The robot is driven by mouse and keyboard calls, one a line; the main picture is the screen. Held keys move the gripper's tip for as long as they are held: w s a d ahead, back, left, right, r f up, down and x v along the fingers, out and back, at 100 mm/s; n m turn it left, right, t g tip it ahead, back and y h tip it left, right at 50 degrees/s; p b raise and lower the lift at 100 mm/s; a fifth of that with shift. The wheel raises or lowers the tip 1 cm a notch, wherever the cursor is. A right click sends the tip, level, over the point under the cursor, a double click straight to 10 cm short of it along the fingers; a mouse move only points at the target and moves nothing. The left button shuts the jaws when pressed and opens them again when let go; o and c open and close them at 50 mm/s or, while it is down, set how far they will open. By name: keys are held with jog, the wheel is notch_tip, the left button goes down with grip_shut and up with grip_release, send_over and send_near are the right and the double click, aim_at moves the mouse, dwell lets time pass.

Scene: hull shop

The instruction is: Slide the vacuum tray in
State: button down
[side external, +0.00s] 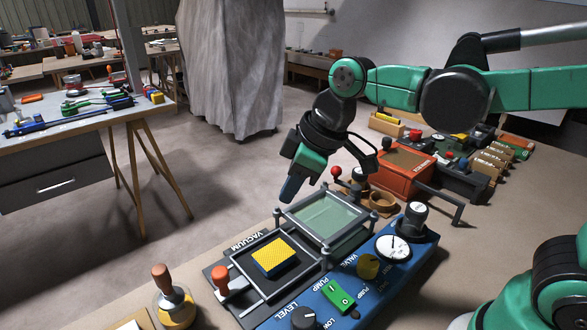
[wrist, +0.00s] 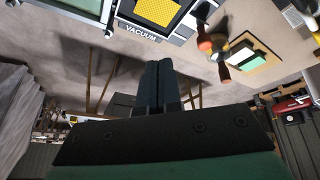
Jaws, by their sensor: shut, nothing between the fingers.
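The vacuum tray (side external: 241,268) is a dark frame with a yellow mesh pad (side external: 274,257) on it, and an orange knob (side external: 220,277) stands at its left end. It lies outside the glass-topped chamber (side external: 326,216), to its lower left. In the wrist view, the yellow pad (wrist: 157,11) is at the top above the VACUUM label. My gripper (side external: 289,192) is shut and empty. It points down near the chamber's back left corner, away from the orange knob. In the wrist view, its closed fingers (wrist: 152,64) point toward the tray side.
A blue control panel (side external: 363,279) with knobs, a green switch and a gauge runs along the right of the tray. A wooden-handled tool (side external: 172,292) stands left of the orange knob. A red box (side external: 402,171) and racks sit behind the chamber.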

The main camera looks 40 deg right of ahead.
jog(key=w+a+f+n+g+y, duration=0.1)
jog(key=w+a+n+g+y, duration=0.2)
jog(key=a+n, duration=0.6)
jog(key=shift+m+g+h, duration=0.3)
jog(key=shift+m+h, duration=0.1)
jog(key=shift+h, duration=0.3)
jog(key=x, duration=1)
jog(key=shift+a+f, duration=0.15)
jog(key=shift+a, duration=0.3)
jog(key=shift+d, duration=0.1)
jog(key=d, duration=1.3)
jog(key=shift+d, duration=0.2)
